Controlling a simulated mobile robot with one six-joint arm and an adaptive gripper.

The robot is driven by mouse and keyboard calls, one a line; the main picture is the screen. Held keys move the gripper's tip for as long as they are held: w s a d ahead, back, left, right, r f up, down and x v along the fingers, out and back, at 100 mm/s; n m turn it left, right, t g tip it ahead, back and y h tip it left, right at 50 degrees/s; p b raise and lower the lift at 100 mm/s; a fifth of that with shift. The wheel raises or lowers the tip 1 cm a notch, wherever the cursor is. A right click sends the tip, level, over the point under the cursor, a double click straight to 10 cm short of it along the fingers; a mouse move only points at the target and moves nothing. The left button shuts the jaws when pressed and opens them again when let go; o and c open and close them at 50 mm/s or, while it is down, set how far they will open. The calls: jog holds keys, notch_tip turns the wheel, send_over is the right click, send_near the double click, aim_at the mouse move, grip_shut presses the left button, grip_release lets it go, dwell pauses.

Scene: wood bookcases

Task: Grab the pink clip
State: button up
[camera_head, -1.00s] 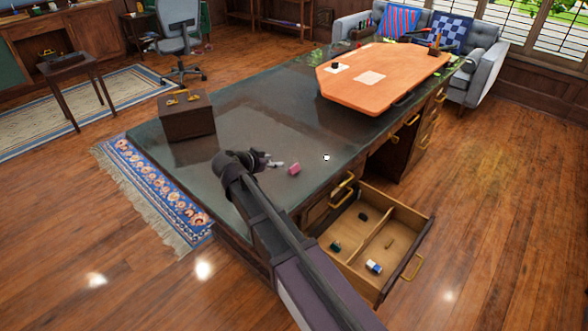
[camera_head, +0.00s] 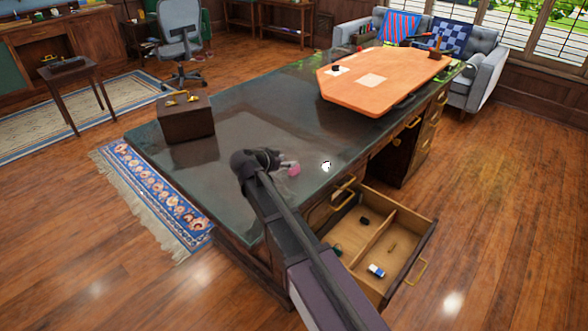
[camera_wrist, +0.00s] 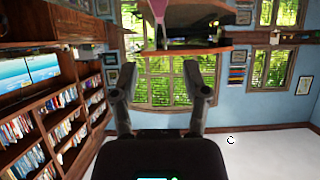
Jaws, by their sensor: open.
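The pink clip (camera_head: 294,170) lies on the dark desk top, near the desk's front edge. My gripper (camera_head: 284,167) is just left of the clip in the head view, with its fingertips beside or against it; the exact gap cannot be told. In the wrist view my gripper (camera_wrist: 160,68) shows two fingers spread apart with nothing between them. A pink shape (camera_wrist: 157,9), likely the clip, shows at the top edge of that view, beyond the fingertips and partly cut off.
The dark desk (camera_head: 240,115) carries a brown box (camera_head: 186,122) at left and an orange board (camera_head: 350,95) at the back. An open drawer (camera_head: 408,222) with small items juts out below, right of my arm. The desk top around the clip is mostly clear.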

jog(key=b+x, duration=0.2)
jog(key=x, duration=0.1)
jog(key=shift+w+f, duration=0.15)
jog(key=shift+f, duration=0.2)
jog(key=shift+w+d+f, duration=0.25)
jog(key=shift+w+d, duration=0.25)
grip_shut()
